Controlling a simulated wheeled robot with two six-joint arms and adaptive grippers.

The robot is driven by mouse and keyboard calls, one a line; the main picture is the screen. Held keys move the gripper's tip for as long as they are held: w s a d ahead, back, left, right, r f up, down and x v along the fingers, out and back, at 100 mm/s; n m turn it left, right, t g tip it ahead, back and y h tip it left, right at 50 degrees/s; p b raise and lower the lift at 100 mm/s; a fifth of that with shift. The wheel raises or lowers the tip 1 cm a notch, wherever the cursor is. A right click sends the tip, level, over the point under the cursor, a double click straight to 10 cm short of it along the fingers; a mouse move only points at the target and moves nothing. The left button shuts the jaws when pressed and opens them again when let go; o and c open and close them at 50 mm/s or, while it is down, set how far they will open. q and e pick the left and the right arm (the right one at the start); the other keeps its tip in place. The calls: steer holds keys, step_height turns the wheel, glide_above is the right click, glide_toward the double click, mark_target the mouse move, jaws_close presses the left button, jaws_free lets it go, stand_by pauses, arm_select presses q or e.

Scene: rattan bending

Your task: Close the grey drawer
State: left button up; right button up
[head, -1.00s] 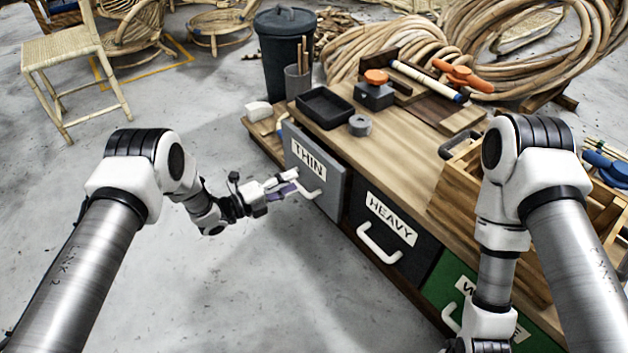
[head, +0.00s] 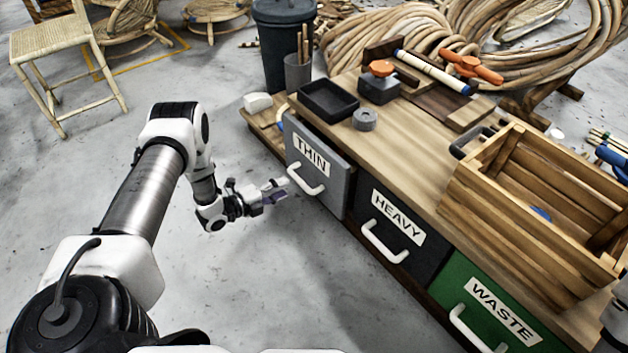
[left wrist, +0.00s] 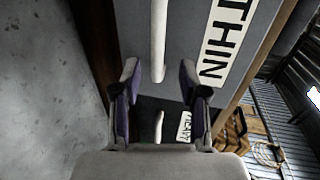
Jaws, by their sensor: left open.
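The grey drawer (head: 335,186), labelled THIN, is at the left end of the wooden bench. Its front stands out a little beyond the black HEAVY drawer beside it. Its white handle (head: 306,183) faces my left gripper (head: 282,189). That gripper is open and empty, just left of the handle. In the left wrist view, the grey drawer front (left wrist: 190,45) fills the upper middle, and the handle (left wrist: 158,40) lies beyond and between the open fingers (left wrist: 158,80). I cannot tell whether they touch it.
The HEAVY drawer (head: 399,227) and green WASTE drawer (head: 485,308) sit to the right. A wooden crate (head: 490,215), black tray (head: 328,100) and grey tape roll (head: 364,119) are on the bench top. The floor left of the drawers is clear.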

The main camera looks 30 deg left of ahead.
mark_target(298, 182)
arm_select(q)
steer(key=b+x, duration=0.1)
steer(key=x, duration=0.1)
steer(key=b+x, duration=0.2)
steer(key=x, duration=0.1)
steer(key=b+x, duration=0.1)
steer(key=x, duration=0.1)
steer(key=shift+w+f, duration=0.1)
steer(key=shift+f, duration=0.2)
steer(key=shift+w+d+r, duration=0.1)
steer(key=shift+w, duration=0.05)
jaws_close()
